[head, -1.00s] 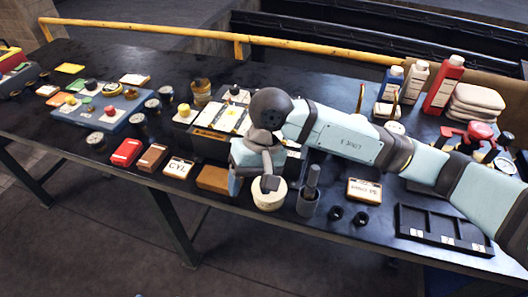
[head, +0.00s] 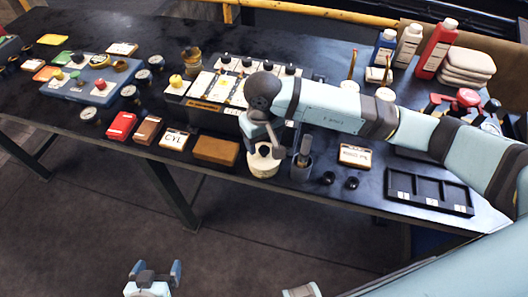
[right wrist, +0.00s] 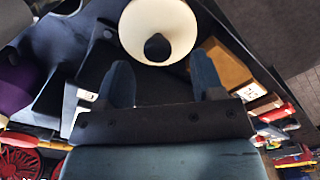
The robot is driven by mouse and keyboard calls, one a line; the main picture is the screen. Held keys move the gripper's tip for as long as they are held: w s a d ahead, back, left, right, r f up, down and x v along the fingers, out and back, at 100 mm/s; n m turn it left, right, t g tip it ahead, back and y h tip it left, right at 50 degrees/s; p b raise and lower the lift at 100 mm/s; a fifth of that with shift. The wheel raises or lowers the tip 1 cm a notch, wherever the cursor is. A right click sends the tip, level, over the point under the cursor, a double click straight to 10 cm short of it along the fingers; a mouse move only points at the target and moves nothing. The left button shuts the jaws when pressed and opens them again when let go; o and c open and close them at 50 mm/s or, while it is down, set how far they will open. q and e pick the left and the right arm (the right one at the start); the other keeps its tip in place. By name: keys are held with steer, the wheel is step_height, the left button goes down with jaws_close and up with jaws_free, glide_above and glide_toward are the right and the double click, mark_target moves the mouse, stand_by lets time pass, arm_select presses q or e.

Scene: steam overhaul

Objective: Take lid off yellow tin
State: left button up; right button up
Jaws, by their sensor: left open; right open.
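A pale cream-yellow round tin (head: 262,166) stands near the table's front edge in the head view, partly hidden by my right gripper (head: 268,140). In the right wrist view its round lid (right wrist: 135,30) is seen from above, with a black knob (right wrist: 157,47) on it. My right gripper's fingers (right wrist: 163,72) are open and empty, their tips close to the lid's near rim, with the knob between their lines. Whether they touch the tin I cannot tell. My left gripper (head: 156,268) is open and empty at the bottom of the head view, in front of the table.
A brown block (head: 215,151) is close left of the tin. A dark cup with a grey tool (head: 302,163) is close on its right. Two small black pieces (head: 340,180) and a black compartment tray (head: 430,192) lie further right. Bottles (head: 408,45) stand at the back.

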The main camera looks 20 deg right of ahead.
mark_target(264, 149)
steer(key=shift+s+d+f+p, duration=0.1)
steer(key=shift+f+p, duration=0.05)
steer(key=shift+f, duration=0.8)
steer(key=shift+s+d+f+p, duration=0.1)
steer(key=shift+f+p, duration=0.05)
steer(key=shift+f, duration=0.8)
steer(key=c, duration=1)
steer(key=shift+r, duration=0.1)
